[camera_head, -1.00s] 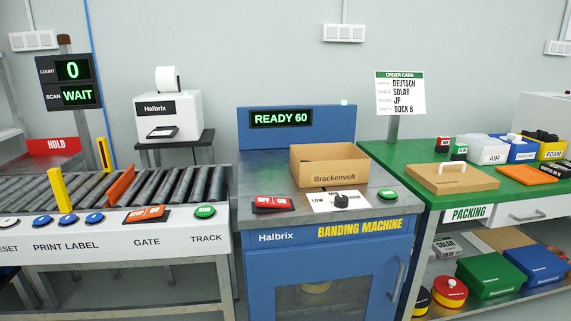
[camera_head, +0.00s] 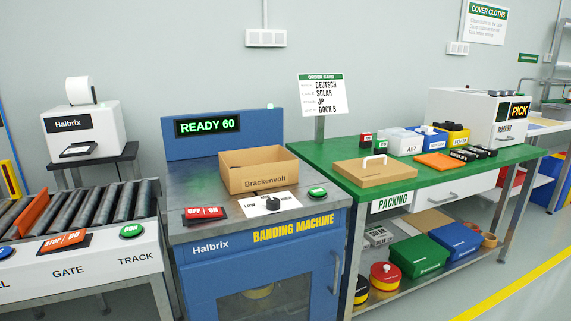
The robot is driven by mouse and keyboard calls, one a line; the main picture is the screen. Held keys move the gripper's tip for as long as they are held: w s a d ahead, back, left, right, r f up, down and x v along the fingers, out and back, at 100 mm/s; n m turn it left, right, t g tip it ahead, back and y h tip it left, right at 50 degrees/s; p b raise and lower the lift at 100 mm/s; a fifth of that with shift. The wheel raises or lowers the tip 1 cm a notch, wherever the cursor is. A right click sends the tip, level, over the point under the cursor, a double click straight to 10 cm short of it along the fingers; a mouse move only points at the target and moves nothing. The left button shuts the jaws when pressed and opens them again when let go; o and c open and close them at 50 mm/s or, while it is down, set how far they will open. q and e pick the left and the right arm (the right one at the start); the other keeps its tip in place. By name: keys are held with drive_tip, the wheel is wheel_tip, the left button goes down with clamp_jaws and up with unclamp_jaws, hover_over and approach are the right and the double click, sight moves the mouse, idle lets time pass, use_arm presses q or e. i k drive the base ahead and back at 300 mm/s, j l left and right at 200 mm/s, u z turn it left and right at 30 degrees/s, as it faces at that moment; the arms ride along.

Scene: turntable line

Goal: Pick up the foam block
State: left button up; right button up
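A yellow bin (camera_head: 460,138) stands at the back of the green packing table (camera_head: 340,178). Its front label is too small to read clearly now. Dark pieces (camera_head: 453,126) show at its top; I cannot tell for certain whether they are foam blocks. No other foam block can be made out. Neither of my grippers is in view.
A closed cardboard lid or box with a white handle (camera_head: 374,172), white bin (camera_head: 400,142), blue bin (camera_head: 431,140) and orange flat piece (camera_head: 440,160) are on the packing table. An open carton (camera_head: 258,182) sits on the banding machine (camera_head: 255,245).

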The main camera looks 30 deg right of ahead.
sight(456, 127)
drive_tip(key=z, duration=1.85)
drive_tip(key=i+l+z, duration=0.65)
drive_tip(key=i, duration=0.25)
drive_tip(key=i+z, duration=0.35)
drive_tip(key=i, duration=0.15)
drive_tip(key=i+l, duration=0.1)
drive_tip(key=i, duration=0.45)
drive_tip(key=i+u, duration=0.1)
drive_tip(key=i, duration=0.45)
drive_tip(key=i+l, duration=0.2)
drive_tip(key=i, duration=0.3)
drive_tip(key=i+l+u, duration=0.1)
drive_tip(key=i+u, duration=0.3)
drive_tip(key=i+l+u, duration=0.2)
drive_tip(key=u, duration=0.2)
drive_tip(key=i+l+u, duration=0.4)
drive_tip(key=k+j, duration=0.05)
drive_tip(key=j, duration=0.05)
